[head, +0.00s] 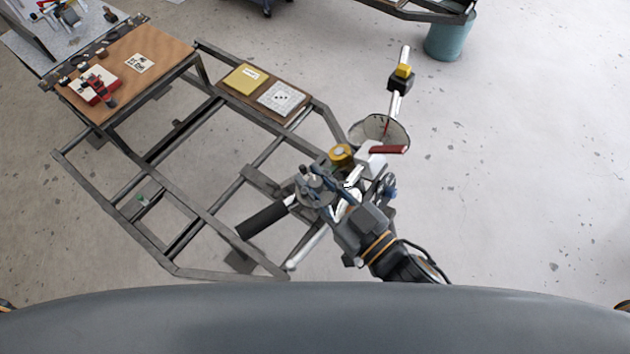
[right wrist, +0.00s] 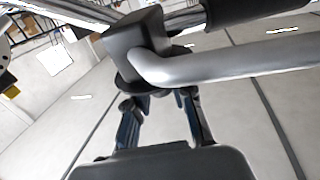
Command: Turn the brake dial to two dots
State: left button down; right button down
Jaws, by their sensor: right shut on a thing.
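My right gripper (head: 326,184) is at the handlebar end of the metal frame, shut on a small part at a grey round fitting (head: 308,197). In the right wrist view its two blue-grey fingers (right wrist: 161,122) reach up to the underside of a dark block (right wrist: 136,42) with a round flange and a grey lever (right wrist: 235,62). I cannot tell whether the held part is the brake dial, and no dot marks are readable there. A pale round plate with a red line (head: 378,130) stands just beyond. My left gripper is not in view.
A red lever (head: 388,149) and a yellow cylinder (head: 341,153) are close to my right gripper. A wooden bench (head: 150,75) is at left. The floor at right is clear.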

jog(key=m+t+h+b, duration=0.1)
jog(key=h, duration=0.1)
jog(key=m+t+h+b, duration=0.1)
jog(key=m+h, duration=0.1)
jog(key=shift+f+t, duration=0.15)
jog(key=shift+t, duration=0.25)
jog(key=shift+m+t+h+b, duration=0.3)
jog(key=shift+m+h+b, duration=0.1)
jog(key=shift+h+b, duration=0.15)
jog(key=shift+h, duration=0.25)
jog(key=c, duration=1.1)
grip_release()
jog(key=shift+c, duration=0.2)
